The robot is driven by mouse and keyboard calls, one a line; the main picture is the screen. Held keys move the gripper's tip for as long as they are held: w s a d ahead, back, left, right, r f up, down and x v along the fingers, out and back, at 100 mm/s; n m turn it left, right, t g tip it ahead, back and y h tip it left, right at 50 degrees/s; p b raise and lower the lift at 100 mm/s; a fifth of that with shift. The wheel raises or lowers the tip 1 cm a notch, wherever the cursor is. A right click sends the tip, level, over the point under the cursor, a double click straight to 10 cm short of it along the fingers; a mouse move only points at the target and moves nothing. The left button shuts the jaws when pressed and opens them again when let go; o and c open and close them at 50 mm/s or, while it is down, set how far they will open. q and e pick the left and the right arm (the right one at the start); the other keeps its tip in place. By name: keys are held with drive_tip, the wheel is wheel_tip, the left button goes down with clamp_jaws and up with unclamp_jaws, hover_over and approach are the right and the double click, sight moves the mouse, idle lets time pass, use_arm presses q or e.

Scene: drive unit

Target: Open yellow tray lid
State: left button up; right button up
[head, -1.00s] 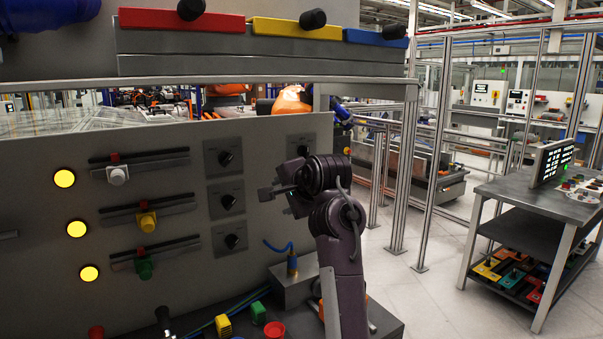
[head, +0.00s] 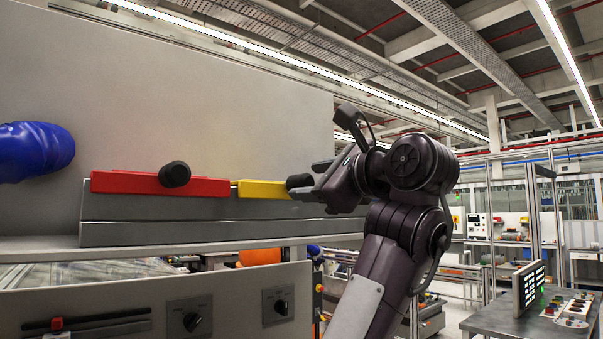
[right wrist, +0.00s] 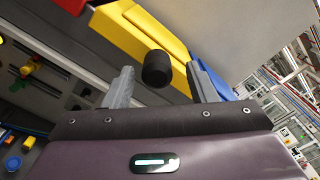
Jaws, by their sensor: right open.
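The yellow tray lid (head: 262,189) sits on the grey shelf unit, between the red lid (head: 130,182) and a blue lid that the arm hides in the head view. Its black knob (head: 297,182) sticks out at the front. My right gripper (head: 308,188) is at this knob. In the right wrist view the yellow lid (right wrist: 150,38) is ahead, and its knob (right wrist: 157,68) stands between the open fingers of my right gripper (right wrist: 160,85), with visible gaps at the sides. The lid is down. My left gripper is not in view.
The grey tray housing (head: 150,234) runs below the lids, above a panel with dials (head: 278,307). The blue lid (right wrist: 222,85) lies just beside the right finger in the wrist view. A blue rounded object (head: 35,151) is at far left.

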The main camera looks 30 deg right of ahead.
sight(297, 185)
drive_tip(key=w, duration=0.4)
drive_tip(key=shift+a+f+p, duration=0.2)
drive_tip(key=shift+f+p, duration=0.05)
drive_tip(key=shift+p, duration=0.15)
drive_tip(key=shift+w, duration=0.25)
drive_tip(key=shift+s, duration=0.3)
drive_tip(key=shift+s+r, duration=0.1)
drive_tip(key=shift+s, duration=0.05)
drive_tip(key=shift+c, duration=0.9)
drive_tip(key=c, duration=0.9)
clamp_jaws()
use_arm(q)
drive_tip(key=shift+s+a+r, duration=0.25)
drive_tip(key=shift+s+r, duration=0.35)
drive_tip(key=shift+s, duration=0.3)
use_arm(e)
drive_tip(key=shift+r, duration=0.1)
